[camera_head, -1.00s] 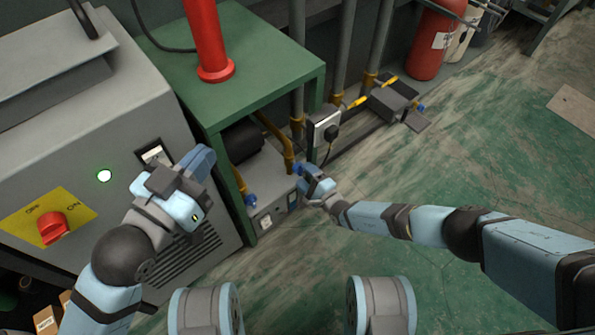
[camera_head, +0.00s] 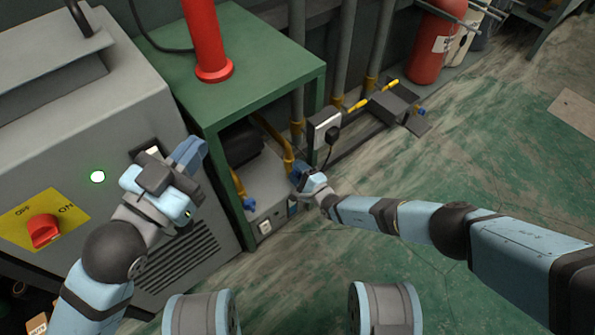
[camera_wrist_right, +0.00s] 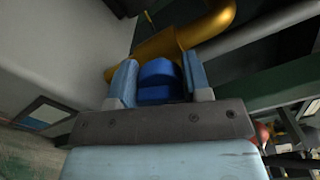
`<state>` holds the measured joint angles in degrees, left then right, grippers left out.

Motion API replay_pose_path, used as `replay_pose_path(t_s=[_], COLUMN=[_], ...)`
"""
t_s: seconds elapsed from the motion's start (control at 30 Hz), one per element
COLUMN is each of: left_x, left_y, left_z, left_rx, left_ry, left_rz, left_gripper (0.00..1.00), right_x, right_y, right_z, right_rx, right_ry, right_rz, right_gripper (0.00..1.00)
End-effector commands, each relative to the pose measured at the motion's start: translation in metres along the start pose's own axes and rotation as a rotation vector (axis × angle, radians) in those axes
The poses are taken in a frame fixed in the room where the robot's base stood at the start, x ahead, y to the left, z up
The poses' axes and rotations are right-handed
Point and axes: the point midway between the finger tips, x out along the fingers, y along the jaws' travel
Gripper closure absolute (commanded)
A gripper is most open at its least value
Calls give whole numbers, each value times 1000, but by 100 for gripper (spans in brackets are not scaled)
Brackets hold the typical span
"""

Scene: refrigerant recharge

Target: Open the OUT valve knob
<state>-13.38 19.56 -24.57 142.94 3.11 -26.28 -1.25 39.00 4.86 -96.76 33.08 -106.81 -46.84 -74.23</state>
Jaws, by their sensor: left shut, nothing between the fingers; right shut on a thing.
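A blue valve knob (camera_wrist_right: 158,78) sits on a yellow pipe fitting (camera_wrist_right: 185,40) in the right wrist view. My right gripper (camera_wrist_right: 156,85) is shut on this knob, one finger on each side. In the head view, my right gripper (camera_head: 300,174) is beside the yellow pipe at the right end of the grey unit (camera_head: 268,190) under the green table, and mostly hides the knob. A second blue knob (camera_head: 249,204) is on the left yellow pipe of that unit. I cannot read any OUT label. My left gripper (camera_head: 190,152) is shut and empty before the grey cabinet.
The grey cabinet (camera_head: 120,120) with a red switch (camera_head: 43,230) stands at left. The green table (camera_head: 255,75) carries a red cylinder (camera_head: 208,40). A wall socket with a plug (camera_head: 326,130) and grey pipes are close behind my right gripper.

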Motion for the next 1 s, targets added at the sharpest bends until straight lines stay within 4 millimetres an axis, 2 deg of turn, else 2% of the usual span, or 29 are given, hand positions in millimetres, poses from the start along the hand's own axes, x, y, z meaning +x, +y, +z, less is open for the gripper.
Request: replay_pose_path(t_s=[0.2,0.43,0.47,0.53,0.57,1.0], left_x=[1,1,1,1,0,0], left_y=[0,0,0,0,0,-1], left_z=[0,0,1,1,1,-1], left_rx=[-7,-6,-5,-3,-2,2], left_ry=[0,0,-1,-2,-2,0], left_rz=[-3,-3,-2,-1,-1,-1], left_gripper=[100,100,100,100,100,100], right_x=[0,0,0,0,0,0], right_y=[0,0,0,0,0,-1], right_z=[0,0,0,0,0,0], right_rx=[106,109,109,108,108,106], right_ry=[-1,-1,-1,-1,-1,0], right_rz=[0,0,0,0,0,-1], right_gripper=[79,79,53,37,33,33])
